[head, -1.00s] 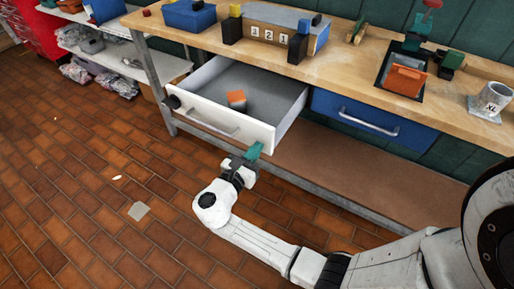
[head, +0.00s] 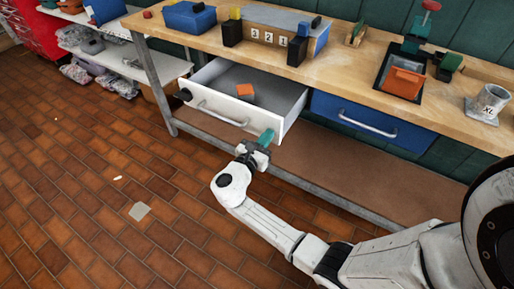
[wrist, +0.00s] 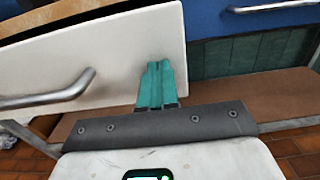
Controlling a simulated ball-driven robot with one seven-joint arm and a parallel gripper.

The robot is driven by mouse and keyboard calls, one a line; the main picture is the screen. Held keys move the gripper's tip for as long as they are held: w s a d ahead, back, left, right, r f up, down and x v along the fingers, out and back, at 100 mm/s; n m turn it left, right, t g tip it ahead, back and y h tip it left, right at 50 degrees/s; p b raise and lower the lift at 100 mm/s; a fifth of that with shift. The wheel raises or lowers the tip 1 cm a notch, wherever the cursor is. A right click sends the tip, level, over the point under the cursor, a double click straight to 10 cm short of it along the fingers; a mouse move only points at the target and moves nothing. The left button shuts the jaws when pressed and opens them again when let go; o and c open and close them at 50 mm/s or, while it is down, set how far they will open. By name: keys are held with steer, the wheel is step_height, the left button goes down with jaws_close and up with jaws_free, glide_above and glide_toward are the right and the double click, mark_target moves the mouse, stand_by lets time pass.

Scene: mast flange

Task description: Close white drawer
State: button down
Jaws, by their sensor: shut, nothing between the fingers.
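The white drawer (head: 228,107) is partly open under the left part of the workbench, with a silver bar handle on its front. An orange block (head: 245,90) lies inside it. My gripper (head: 266,137), with teal fingers, is shut and empty at the right end of the drawer front. In the wrist view the shut fingers (wrist: 156,84) overlap the right part of the white drawer front (wrist: 120,55), with the handle (wrist: 50,97) to their left. The tips look at or very near the panel; I cannot tell whether they touch.
A closed blue drawer (head: 370,122) is to the right of the white one. A brown lower shelf (head: 330,175) runs below. The tiled floor at left is mostly clear.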

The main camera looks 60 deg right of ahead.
steer(key=d+b, duration=0.1)
steer(key=d, duration=0.5)
steer(key=d+b, duration=0.1)
steer(key=d, duration=0.6)
steer(key=d+b, duration=0.1)
steer(key=d, duration=0.5)
steer(key=shift+w+d+f, duration=0.1)
steer(key=shift+w+d, duration=0.25)
steer(key=shift+d+b, duration=0.4)
steer(key=shift+d, duration=0.2)
steer(key=shift+d+r, duration=0.2)
